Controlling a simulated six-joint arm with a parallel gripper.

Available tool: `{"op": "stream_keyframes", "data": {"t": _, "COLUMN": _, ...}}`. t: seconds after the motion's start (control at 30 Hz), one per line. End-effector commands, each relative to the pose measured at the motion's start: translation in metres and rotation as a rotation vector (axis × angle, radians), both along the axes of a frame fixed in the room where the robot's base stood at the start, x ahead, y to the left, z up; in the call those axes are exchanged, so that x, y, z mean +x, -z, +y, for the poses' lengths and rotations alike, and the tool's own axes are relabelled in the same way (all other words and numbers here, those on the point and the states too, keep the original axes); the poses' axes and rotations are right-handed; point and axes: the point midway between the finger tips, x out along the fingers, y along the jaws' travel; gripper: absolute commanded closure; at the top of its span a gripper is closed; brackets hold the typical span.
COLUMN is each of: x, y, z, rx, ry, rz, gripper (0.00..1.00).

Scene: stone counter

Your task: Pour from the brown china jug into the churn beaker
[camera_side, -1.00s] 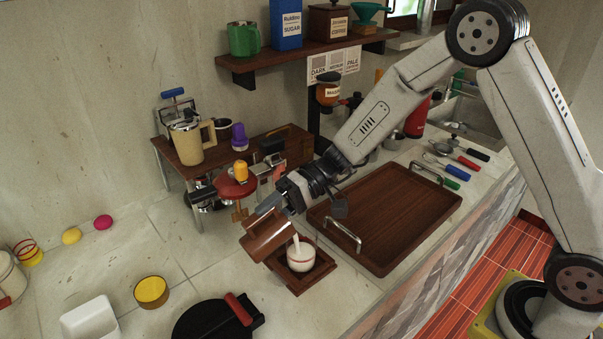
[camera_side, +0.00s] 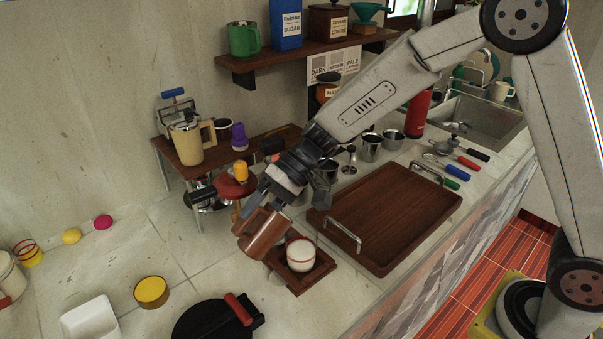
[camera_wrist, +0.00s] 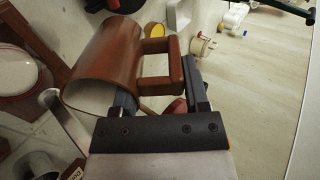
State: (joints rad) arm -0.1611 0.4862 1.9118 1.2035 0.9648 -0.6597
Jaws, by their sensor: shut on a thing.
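The brown china jug (camera_side: 262,232) is held in the air by my gripper (camera_side: 268,200), just left of the churn beaker and above the counter. The churn beaker (camera_side: 300,255) is white with a red band and stands upright on a small square wooden tray (camera_side: 318,277). Pale content shows at its top. In the wrist view the beaker (camera_wrist: 16,73) is at the left edge.
A large wooden tray (camera_side: 385,213) with metal handles lies right of the beaker. A black round pan-like thing with a red handle (camera_side: 238,309) and a yellow bowl (camera_side: 151,291) are at the front left. A red-topped stand (camera_side: 234,187) is close behind the jug.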

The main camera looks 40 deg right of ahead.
Motion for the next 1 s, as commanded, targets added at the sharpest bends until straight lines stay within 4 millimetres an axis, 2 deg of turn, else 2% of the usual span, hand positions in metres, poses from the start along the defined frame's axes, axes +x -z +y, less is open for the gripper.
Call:
{"op": "stream_keyframes", "data": {"t": 0.57, "x": 0.000, "y": -0.003, "z": 0.000, "rx": -0.002, "ry": -0.001, "rz": -0.001, "gripper": 1.00}}
{"op": "stream_keyframes", "data": {"t": 0.77, "x": 0.000, "y": -0.013, "z": 0.001, "rx": -0.018, "ry": -0.001, "rz": -0.003, "gripper": 1.00}}
{"op": "stream_keyframes", "data": {"t": 1.0, "x": 0.001, "y": -0.033, "z": 0.003, "rx": -0.054, "ry": -0.002, "rz": -0.003, "gripper": 1.00}}
